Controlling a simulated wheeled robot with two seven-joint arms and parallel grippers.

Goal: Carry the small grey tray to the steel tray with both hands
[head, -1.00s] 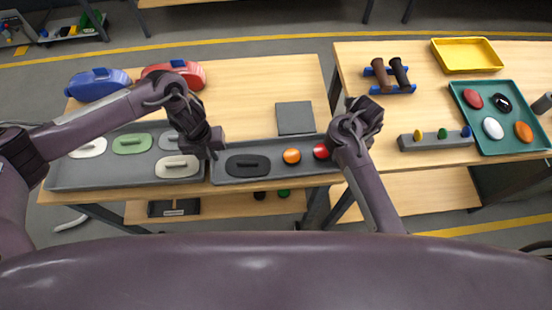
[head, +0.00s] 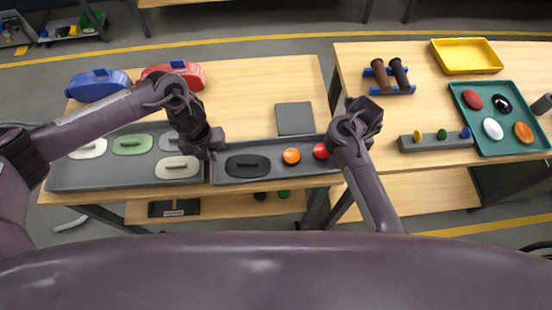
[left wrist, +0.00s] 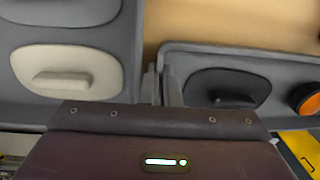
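The small grey tray (head: 228,180) lies at the table's front edge with a black oval lid, an orange ball and a red ball in it. Its left end also shows in the left wrist view (left wrist: 222,53). My left gripper (head: 208,154) is down at that left end, its two fingers (left wrist: 162,84) close together by the wall; whether they press on it I cannot tell. My right gripper (head: 354,122) is by the tray's right end, its fingertips hidden by the hand. A flat grey square (head: 294,118) lies behind the tray. I cannot tell whether this is the steel tray.
A larger grey tray (head: 58,178) with several oval lids stands close to the left. Blue (head: 98,84) and red (head: 176,74) cases lie behind. The right table holds a grey block with knobs (head: 436,142), a teal tray (head: 484,146) and a yellow tray (head: 466,56).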

